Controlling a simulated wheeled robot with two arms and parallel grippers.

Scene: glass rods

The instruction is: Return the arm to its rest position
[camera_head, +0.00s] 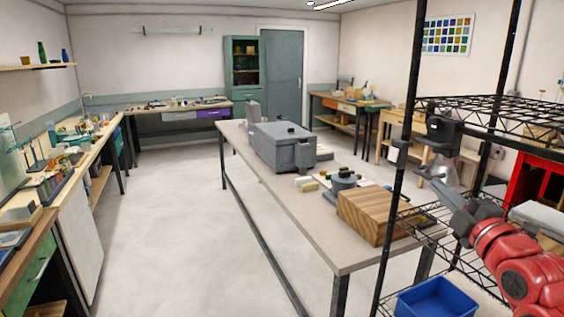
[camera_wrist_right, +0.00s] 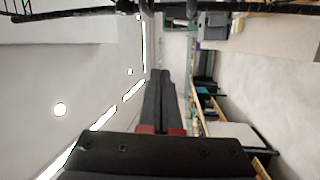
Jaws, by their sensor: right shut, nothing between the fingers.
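My right arm, red with grey and dark links, comes in from the lower right of the head view. My right gripper (camera_head: 436,122), dark, is raised by the black wire shelf, and its fingertips are hard to make out there. In the right wrist view its two long dark fingers (camera_wrist_right: 160,85) lie together with nothing between them. My left arm and gripper do not show.
A black wire shelf (camera_head: 490,108) stands close to my right arm, with a blue bin (camera_head: 437,299) low down. The long table (camera_head: 345,250) bears a grey box (camera_head: 283,146) and a wooden block (camera_head: 376,214). Floor to its left is clear.

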